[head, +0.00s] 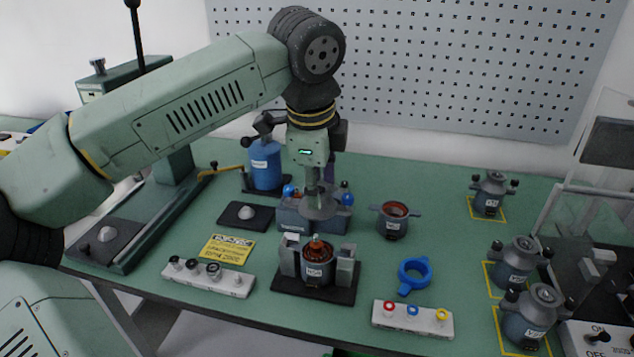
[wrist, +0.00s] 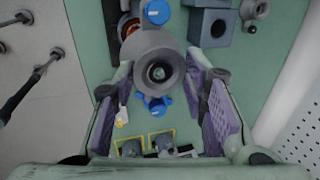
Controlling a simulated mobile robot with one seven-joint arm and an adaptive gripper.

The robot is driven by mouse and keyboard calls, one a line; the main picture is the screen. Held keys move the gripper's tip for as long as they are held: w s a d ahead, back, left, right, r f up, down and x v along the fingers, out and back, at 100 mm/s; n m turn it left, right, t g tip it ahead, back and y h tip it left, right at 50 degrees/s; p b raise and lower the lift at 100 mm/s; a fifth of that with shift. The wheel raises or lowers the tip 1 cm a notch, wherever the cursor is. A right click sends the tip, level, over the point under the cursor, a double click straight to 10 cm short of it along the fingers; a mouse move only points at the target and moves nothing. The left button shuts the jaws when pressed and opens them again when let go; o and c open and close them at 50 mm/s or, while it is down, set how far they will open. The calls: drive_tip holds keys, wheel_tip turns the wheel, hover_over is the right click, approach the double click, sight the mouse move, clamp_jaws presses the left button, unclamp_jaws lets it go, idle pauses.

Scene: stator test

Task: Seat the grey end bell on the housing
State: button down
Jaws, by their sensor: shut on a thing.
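The grey end bell (head: 318,208) is a round, flared piece hanging under my gripper (head: 319,188) in the head view. In the wrist view the end bell (wrist: 145,47) sits between the purple-padded fingers (wrist: 158,78), its round central opening showing. My gripper is shut on it. The housing (head: 318,272), dark with a copper winding on top and a pale label, stands in a black-based fixture (head: 290,288) in front of and below the end bell in the head view. The end bell is apart from the housing. In the wrist view it partly covers a copper winding.
A grey block (head: 300,221) with blue knobs stands behind the housing. A second dark housing (head: 394,222), a blue ring (head: 403,282) and a white strip with coloured rings (head: 412,321) lie to the right. Another white strip (head: 209,281) lies left. Motors stand at far right.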

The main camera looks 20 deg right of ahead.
drive_tip(key=b, duration=0.2)
hover_over(319, 241)
drive_tip(key=shift+s+a+f, duration=0.15)
drive_tip(key=shift+s+f, duration=0.05)
drive_tip(key=shift+f, duration=1.05)
drive_tip(key=shift+s+a+f, duration=0.15)
drive_tip(key=shift+f, duration=1.05)
drive_tip(key=shift+f+b, duration=1.65)
drive_tip(key=shift+b, duration=0.5)
drive_tip(key=shift+f+b, duration=1.25)
drive_tip(key=c, duration=0.9)
unclamp_jaws()
